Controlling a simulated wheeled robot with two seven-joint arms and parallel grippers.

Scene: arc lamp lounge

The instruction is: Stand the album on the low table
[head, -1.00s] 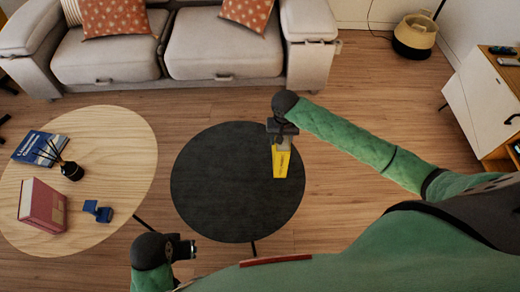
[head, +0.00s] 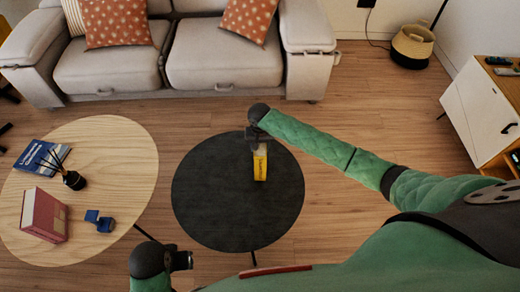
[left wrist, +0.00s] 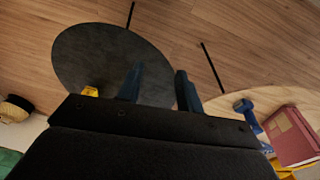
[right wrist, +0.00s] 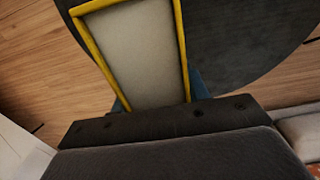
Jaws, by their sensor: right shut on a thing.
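A yellow album (head: 260,163) is in my right gripper (head: 257,140), over the middle right of the black round low table (head: 215,205). In the right wrist view the album (right wrist: 135,55) shows a pale face between yellow edges, between the fingers. I cannot tell whether its lower edge touches the table top. My left gripper (head: 182,260) is in front of the black table, near its lower left edge. In the left wrist view its two fingers (left wrist: 158,78) are apart with nothing between them.
A pale wooden oval table (head: 110,160) on the left holds a red book (head: 43,215), a blue book (head: 40,157), a reed diffuser (head: 74,180) and a small blue object (head: 104,224). A sofa (head: 225,60) stands behind. The black table's left side is bare.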

